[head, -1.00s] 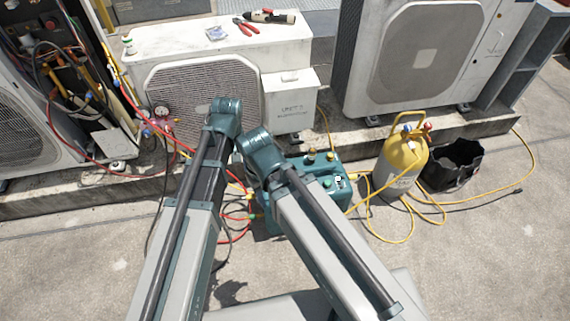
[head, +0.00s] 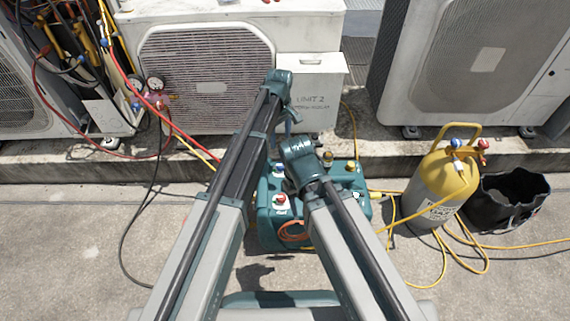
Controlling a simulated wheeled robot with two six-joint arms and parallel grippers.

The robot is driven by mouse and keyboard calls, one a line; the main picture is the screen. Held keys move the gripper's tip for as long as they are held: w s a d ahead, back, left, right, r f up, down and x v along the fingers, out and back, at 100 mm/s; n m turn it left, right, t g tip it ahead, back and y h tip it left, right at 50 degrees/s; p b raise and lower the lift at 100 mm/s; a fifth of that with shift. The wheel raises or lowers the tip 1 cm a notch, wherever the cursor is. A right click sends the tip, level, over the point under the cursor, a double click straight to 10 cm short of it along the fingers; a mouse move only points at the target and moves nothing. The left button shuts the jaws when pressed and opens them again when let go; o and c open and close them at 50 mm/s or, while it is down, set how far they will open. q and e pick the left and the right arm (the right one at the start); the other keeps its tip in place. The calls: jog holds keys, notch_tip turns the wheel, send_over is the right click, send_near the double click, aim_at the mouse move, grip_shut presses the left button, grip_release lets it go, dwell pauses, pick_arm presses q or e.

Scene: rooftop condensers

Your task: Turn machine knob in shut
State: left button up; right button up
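The teal machine (head: 266,228) stands on the ground at the front centre. Its top carries a red knob with a white base (head: 281,200), a blue knob (head: 278,169) and yellow-topped fittings (head: 328,159). My arms cover part of its top, and I cannot make out any "in" label. My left arm's wrist (head: 281,78) is above and beyond the machine, with a small part hanging down from it. My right arm's wrist (head: 297,149) is over the machine's top, close to the knobs.
A yellow gas cylinder (head: 440,190) and a black open bag (head: 506,203) stand to the right, with yellow hoses looping on the ground. White condenser units (head: 310,30) stand on a concrete kerb behind. Gauges and red and black hoses hang at left. Ground at left is mostly clear.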

aim_at(281, 165)
pick_arm(q)
jog(key=shift+f, duration=0.1)
notch_tip(281, 165, down, 14)
jog(key=b, duration=1.3)
jog(key=shift+r+b, duration=0.2)
jog(key=shift+b, duration=0.2)
jog(key=shift+r, duration=0.1)
grip_shut()
